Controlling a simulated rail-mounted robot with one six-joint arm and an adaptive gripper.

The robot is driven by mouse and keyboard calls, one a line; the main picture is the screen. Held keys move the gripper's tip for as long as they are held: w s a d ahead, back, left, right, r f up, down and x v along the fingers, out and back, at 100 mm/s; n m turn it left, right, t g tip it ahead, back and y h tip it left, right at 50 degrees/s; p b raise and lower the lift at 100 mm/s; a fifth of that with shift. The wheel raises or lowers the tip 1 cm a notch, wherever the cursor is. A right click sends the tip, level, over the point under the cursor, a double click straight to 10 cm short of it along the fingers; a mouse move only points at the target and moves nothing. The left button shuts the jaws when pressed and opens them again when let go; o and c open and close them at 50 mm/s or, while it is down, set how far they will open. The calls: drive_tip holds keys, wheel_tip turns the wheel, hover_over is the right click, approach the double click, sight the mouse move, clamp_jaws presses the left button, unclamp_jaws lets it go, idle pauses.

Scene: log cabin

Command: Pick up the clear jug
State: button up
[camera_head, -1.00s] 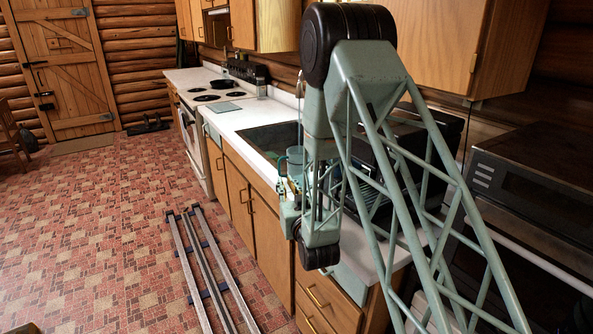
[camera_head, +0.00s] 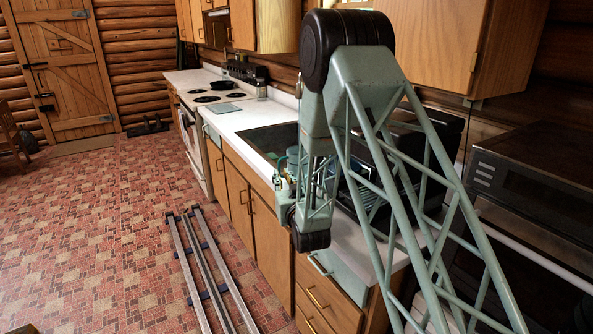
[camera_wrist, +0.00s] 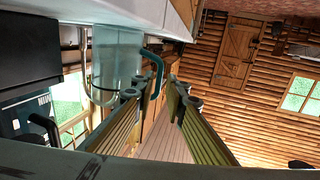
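The clear jug (camera_wrist: 117,62) stands out in the wrist view, see-through, with a dark teal handle on its right side. In the head view a small part of the jug (camera_head: 293,153) shows by the sink, mostly hidden behind my arm. My gripper (camera_wrist: 160,92) is open in the wrist view, with its two ribbed fingers apart and nothing visibly held. The handle's lower end is close to the left fingertip; I cannot tell whether they touch. In the head view my gripper (camera_head: 281,180) is small and partly hidden over the counter's front edge.
The sink (camera_head: 268,140) is set in the white counter (camera_head: 228,117). The stove (camera_head: 200,96) is farther along, and wooden cabinets (camera_head: 232,190) are below. A dark appliance (camera_head: 408,150) stands behind my arm. Upper cabinets (camera_head: 465,45) hang above. The tiled floor is open at left.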

sight(279, 161)
drive_tip(key=shift+b+x, duration=0.6)
drive_tip(key=shift+x, duration=1.95)
drive_tip(key=shift+r, duration=0.1)
drive_tip(key=shift+c, duration=0.5)
clamp_jaws()
drive_tip(key=shift+r, duration=0.15)
drive_tip(key=shift+r+p, duration=0.6)
drive_tip(key=shift+r, duration=0.95)
drive_tip(key=s+a+p, duration=0.1)
drive_tip(key=s+a, duration=0.1)
drive_tip(key=s, duration=0.5)
drive_tip(key=s+a+r+p, duration=0.1)
drive_tip(key=s+a, duration=0.1)
drive_tip(key=s, duration=0.6)
drive_tip(key=shift+a+r, duration=0.3)
drive_tip(key=shift+a, duration=0.1)
drive_tip(key=shift+s, duration=0.1)
